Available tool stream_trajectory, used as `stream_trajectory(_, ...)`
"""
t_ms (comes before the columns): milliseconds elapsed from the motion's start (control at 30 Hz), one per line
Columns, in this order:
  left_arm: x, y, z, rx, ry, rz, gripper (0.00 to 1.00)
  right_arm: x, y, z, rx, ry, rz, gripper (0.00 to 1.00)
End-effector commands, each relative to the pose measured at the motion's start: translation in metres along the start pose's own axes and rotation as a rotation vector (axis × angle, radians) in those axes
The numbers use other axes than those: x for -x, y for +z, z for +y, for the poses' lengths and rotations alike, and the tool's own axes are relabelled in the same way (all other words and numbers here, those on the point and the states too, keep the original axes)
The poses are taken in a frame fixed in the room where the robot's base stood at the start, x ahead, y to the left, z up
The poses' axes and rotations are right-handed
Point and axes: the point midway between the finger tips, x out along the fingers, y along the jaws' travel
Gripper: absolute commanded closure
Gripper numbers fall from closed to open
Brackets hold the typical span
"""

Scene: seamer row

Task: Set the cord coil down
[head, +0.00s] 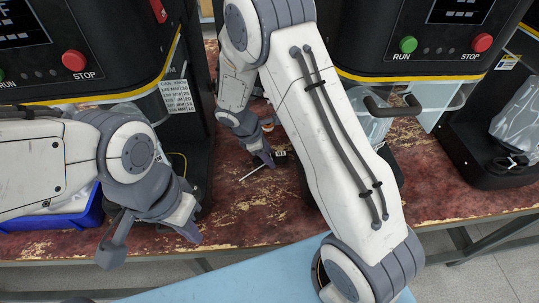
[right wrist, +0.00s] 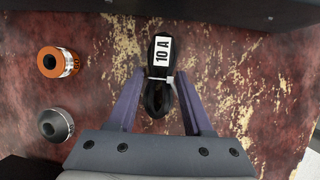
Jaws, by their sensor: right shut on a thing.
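The cord coil (right wrist: 157,92) is black, with a white "10 A" label and a light tie around its middle. In the right wrist view it sits between the fingers of my right gripper (right wrist: 158,102), which is shut on it. In the head view, the right gripper (head: 264,158) is low over the worn red bench between two machines, with the dark coil (head: 281,157) at its tip. I cannot tell whether the coil touches the bench. My left gripper (head: 150,244) is open and empty near the bench's front edge.
An orange-and-silver part (right wrist: 58,62) and a grey conical part (right wrist: 55,125) stand left of the coil. Black machines with RUN/STOP buttons flank the gap. A blue bin (head: 80,216) is behind the left arm. Bare bench (right wrist: 240,75) lies right of the coil.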

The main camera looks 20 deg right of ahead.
Motion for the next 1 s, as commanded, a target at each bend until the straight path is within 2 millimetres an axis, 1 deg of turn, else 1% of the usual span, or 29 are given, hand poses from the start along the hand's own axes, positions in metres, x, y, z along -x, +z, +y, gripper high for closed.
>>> stream_trajectory(200, -0.003, 0.000, 0.000, 0.000, 0.000, 0.000, 1.00, -0.003, -0.002, 0.000, 0.001, 0.001, 0.000, 1.00)
stream_trajectory(233, -0.001, 0.000, 0.000, 0.000, 0.000, 0.000, 1.00, -0.001, -0.001, 0.000, 0.001, 0.001, 0.000, 0.38)
stream_trajectory(267, -0.001, 0.000, 0.000, 0.000, 0.000, 0.000, 1.00, -0.001, -0.001, 0.000, 0.001, 0.001, 0.000, 0.27)
stream_trajectory(300, -0.001, 0.000, 0.000, 0.000, 0.000, 0.000, 1.00, -0.001, -0.001, 0.000, 0.001, 0.001, 0.000, 0.18)
stream_trajectory(567, -0.001, 0.000, 0.000, 0.000, 0.000, 0.000, 1.00, -0.001, -0.001, 0.000, 0.000, 0.000, 0.000, 0.18)
stream_trajectory(667, 0.002, 0.000, 0.000, 0.000, 0.000, 0.000, 1.00, 0.003, 0.001, 0.001, 0.000, 0.001, 0.001, 0.18)
stream_trajectory(767, 0.003, 0.000, 0.000, 0.000, 0.000, 0.000, 1.00, 0.015, 0.000, 0.001, 0.001, 0.005, 0.002, 0.18)
stream_trajectory(1000, 0.008, -0.001, 0.001, 0.000, 0.000, 0.000, 1.00, 0.057, 0.000, 0.001, 0.000, 0.005, 0.003, 0.18)
